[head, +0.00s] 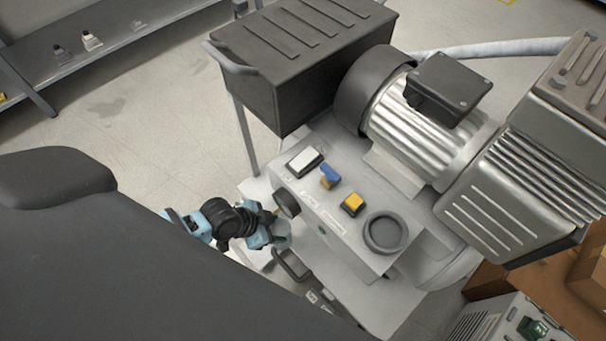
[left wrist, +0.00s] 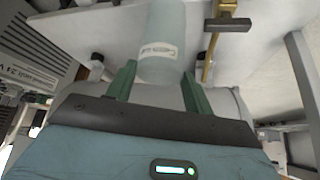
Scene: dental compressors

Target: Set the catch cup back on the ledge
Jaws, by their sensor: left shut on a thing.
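My left gripper (head: 272,232) is at the near left side of the compressor's control panel. It is shut on the catch cup, a translucent grey-green cup (head: 283,242) partly hidden by the gripper in the head view. In the left wrist view the cup (left wrist: 160,42) shows a white label and sits between the two green fingers (left wrist: 160,88). A pale flat surface (head: 370,303) lies below the panel in the head view; I cannot tell whether it is the ledge. My right gripper is out of view.
The control panel (head: 335,222) carries switches, a round grey ring (head: 386,233) and a dark round knob (head: 287,204). A dark handle (head: 291,268) is close below the gripper. A brass valve (left wrist: 228,20) is right of the cup. The motor (head: 425,130) stands behind.

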